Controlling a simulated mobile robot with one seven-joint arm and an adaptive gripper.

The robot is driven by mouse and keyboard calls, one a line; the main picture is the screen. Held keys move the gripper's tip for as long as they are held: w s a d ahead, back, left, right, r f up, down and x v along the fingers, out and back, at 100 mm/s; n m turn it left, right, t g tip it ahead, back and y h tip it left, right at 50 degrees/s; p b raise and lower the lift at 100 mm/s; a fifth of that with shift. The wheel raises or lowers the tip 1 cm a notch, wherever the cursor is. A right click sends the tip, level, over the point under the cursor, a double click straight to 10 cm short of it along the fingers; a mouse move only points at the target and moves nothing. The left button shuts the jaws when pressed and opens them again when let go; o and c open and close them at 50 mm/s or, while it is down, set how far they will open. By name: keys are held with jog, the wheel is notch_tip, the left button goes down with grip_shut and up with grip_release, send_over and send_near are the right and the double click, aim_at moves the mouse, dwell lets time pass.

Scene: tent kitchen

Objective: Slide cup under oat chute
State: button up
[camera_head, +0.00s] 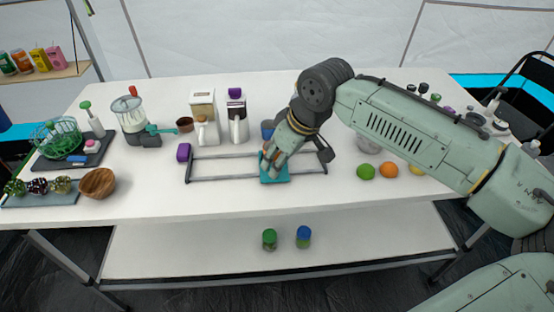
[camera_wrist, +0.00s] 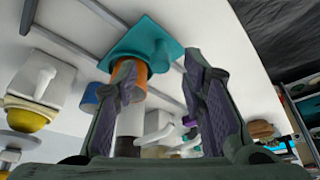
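An orange cup (camera_wrist: 140,78) stands on the teal carriage (camera_wrist: 150,38), which also shows in the head view (camera_head: 275,179). In the head view my gripper (camera_head: 271,160) is low over the carriage and hides most of the cup. A dispenser with beige contents (camera_head: 203,118) stands behind the frame, left of the cup.
A second dispenser with a purple top (camera_head: 237,118) stands beside the first. A purple block (camera_head: 183,152) is at the frame's left end. A blue cup (camera_head: 267,129) is behind my gripper. A lime (camera_head: 366,171) and an orange (camera_head: 389,170) lie to the right. The front table strip is clear.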

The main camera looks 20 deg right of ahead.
jog(key=shift+x, duration=0.95)
jog(key=shift+c, duration=0.3)
grip_shut()
